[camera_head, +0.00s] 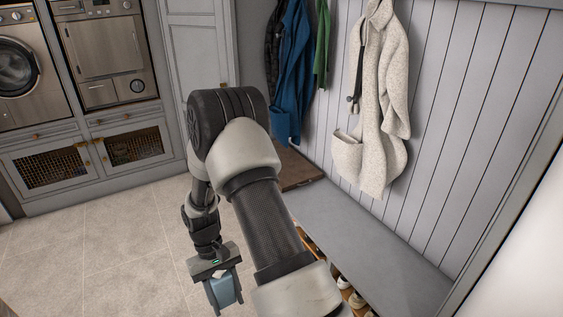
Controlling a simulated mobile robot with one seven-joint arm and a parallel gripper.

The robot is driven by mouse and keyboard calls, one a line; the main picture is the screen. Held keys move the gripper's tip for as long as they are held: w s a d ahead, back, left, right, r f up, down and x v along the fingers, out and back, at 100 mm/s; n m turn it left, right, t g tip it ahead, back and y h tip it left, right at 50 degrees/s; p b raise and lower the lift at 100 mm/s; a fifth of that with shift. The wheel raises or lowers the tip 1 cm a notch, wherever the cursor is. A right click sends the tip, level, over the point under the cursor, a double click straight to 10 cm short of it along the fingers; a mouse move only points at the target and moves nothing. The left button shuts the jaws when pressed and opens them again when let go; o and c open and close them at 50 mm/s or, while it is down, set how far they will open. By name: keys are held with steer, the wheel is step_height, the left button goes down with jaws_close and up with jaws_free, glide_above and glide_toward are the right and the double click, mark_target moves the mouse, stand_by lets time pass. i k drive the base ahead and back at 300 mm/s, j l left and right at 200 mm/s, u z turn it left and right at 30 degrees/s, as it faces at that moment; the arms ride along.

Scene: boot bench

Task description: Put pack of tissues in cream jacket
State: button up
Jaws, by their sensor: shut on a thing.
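My gripper (223,288) is at the bottom, left of the middle, pointing down over the tiled floor. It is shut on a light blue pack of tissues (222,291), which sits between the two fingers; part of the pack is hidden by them. The cream jacket (384,105) hangs on the panelled wall at the upper right, above the bench. Its pocket (347,154) shows at the lower left of the jacket and looks open at the top. My gripper and the pack are well apart from the jacket, lower and to the left.
A grey-cushioned bench (375,250) runs below the jacket, with shoes (357,300) under it. A blue coat (289,75) and a green garment (322,45) hang left of the jacket. Cabinets with a washing machine (18,68) stand at the left. The tiled floor (95,255) is clear.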

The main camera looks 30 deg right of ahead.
mark_target(340, 150)
steer(key=i+z, duration=0.35)
steer(key=i, duration=0.25)
steer(key=i+j+z, duration=0.3)
steer(key=i, duration=0.25)
steer(key=i+j+z, duration=0.1)
steer(key=i+z, duration=0.15)
steer(key=z, duration=0.15)
steer(key=i+j+z, duration=0.15)
steer(key=i+z, duration=0.25)
steer(key=i+j+z, duration=0.1)
steer(key=j+z, duration=0.15)
steer(key=z, duration=0.15)
steer(key=i+j+z, duration=0.2)
steer(key=z, duration=0.2)
steer(key=i+j+z, duration=0.1)
steer(key=j+z, duration=0.35)
